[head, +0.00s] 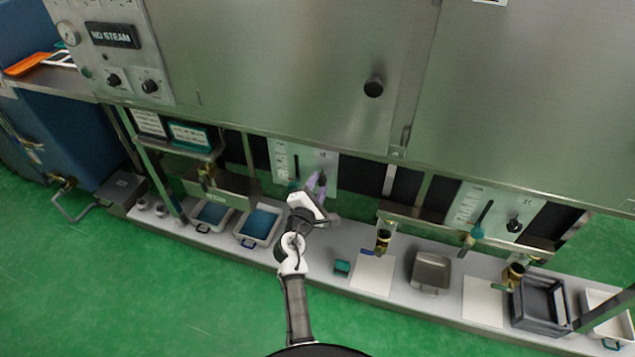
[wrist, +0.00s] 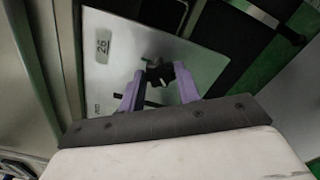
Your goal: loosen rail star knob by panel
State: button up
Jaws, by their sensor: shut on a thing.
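A light panel (head: 283,154) with a label strip stands below the steel cabinet, and my gripper (head: 318,183) reaches up to its right part. In the wrist view the panel (wrist: 112,62) carries a small "26"-like label. A small black star knob (wrist: 158,72) sits on it, between the two purple fingers of my gripper (wrist: 159,84). The gripper is shut on the knob. The fingers cover parts of the knob, and in the head view the arm's end hides it.
A second panel (head: 492,212) with a black knob (head: 514,225) stands to the right. Below lies a grey shelf with blue-lined trays (head: 259,225), a metal pan (head: 431,272) and a grey crate (head: 541,304). The cabinet's lower edge (head: 360,150) overhangs the panels.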

jog(key=shift+r+n, duration=0.1)
jog(key=shift+n, duration=0.3)
jog(key=o, duration=1)
